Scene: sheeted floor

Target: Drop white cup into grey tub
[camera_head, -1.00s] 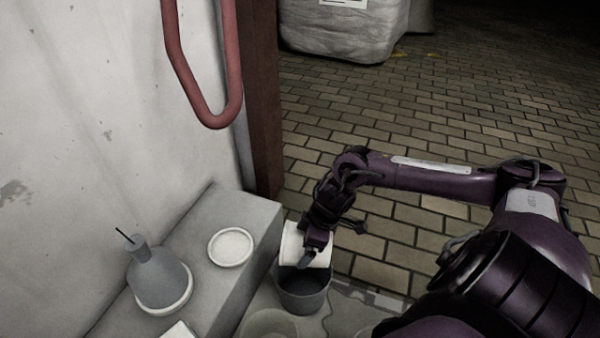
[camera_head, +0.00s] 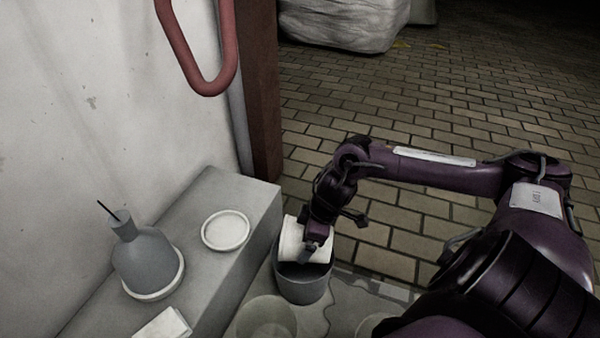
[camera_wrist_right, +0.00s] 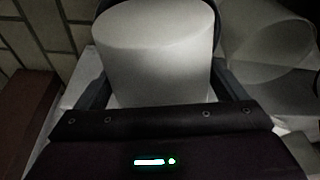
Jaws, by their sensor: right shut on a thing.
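The white cup (camera_head: 291,243) is held in my right gripper (camera_head: 308,254), which is shut on it. The cup is tilted and sits over the mouth of the grey tub (camera_head: 302,287), its lower part overlapping the tub's rim in the head view. I cannot tell how far inside the tub it reaches. In the right wrist view the cup (camera_wrist_right: 155,50) fills the space between the two fingers, and a dark curved rim shows behind it. My left gripper is in neither view.
A grey ledge (camera_head: 245,238) runs along the wall, holding a white saucer (camera_head: 226,230), a grey flask (camera_head: 147,262) on a white dish and a white block (camera_head: 163,325). A pale translucent tub (camera_head: 266,318) stands left of the grey tub. Brick floor (camera_head: 440,130) lies open beyond.

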